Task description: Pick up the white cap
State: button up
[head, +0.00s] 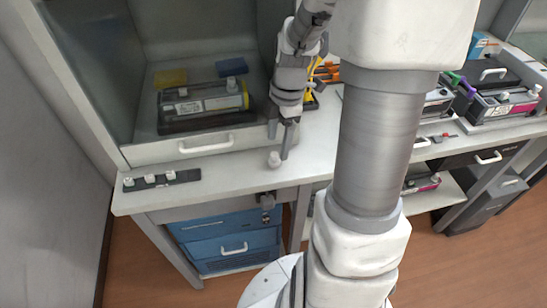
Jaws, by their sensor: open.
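A small white cap (274,160) stands alone on the pale counter, near its front edge. My gripper (279,143) points down just above and behind the cap, with its two grey fingers apart and nothing seen between them. The right fingertip appears close beside the cap; I cannot tell whether it touches. Several similar white pieces (150,179) sit on a dark strip at the left end of the counter.
Behind the counter edge is a glass-sided enclosure with a white drawer-like front and handle (206,144), holding a dark toner cartridge (203,105). More cartridges (502,104) stand at the right. My arm hides the middle. Bare counter (228,172) lies left of the cap.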

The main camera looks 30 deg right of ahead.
aim_at(275, 154)
jog(key=f, duration=0.2)
jog(key=a+f+b, duration=0.1)
jog(key=f, duration=0.2)
jog(key=shift+w, duration=0.1)
jog(key=shift+c, duration=0.2)
grip_shut()
